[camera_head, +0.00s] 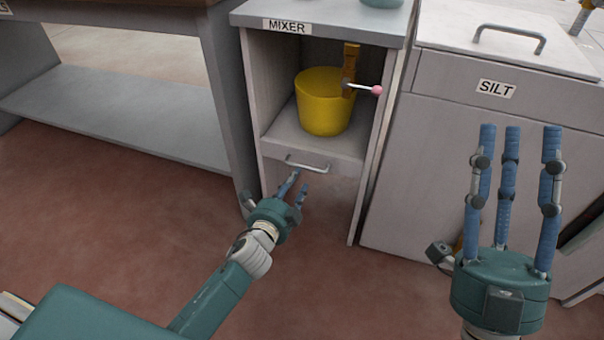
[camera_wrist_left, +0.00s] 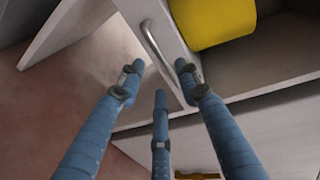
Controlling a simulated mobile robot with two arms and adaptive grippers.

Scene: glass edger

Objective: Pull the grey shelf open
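The grey shelf (camera_head: 325,148) sits in the open cabinet labelled MIXER, with a yellow bucket (camera_head: 325,103) on it. A metal handle (camera_head: 307,164) is on its front edge. My left gripper (camera_head: 296,186) is just below and in front of the handle, its fingers spread and empty. In the left wrist view the handle (camera_wrist_left: 160,46) lies ahead of the fingertips, between the two outer ones, with no finger closed round it. Contact with the handle cannot be told. My right gripper (camera_head: 515,140) is open and empty, fingers pointing up, in front of the SILT cabinet.
A brown paddle (camera_head: 350,68) and a pink-knobbed lever (camera_head: 375,90) are at the bucket's right side. The SILT cabinet (camera_head: 455,130) stands to the right, a grey table (camera_head: 125,110) to the left. The reddish floor in front is clear.

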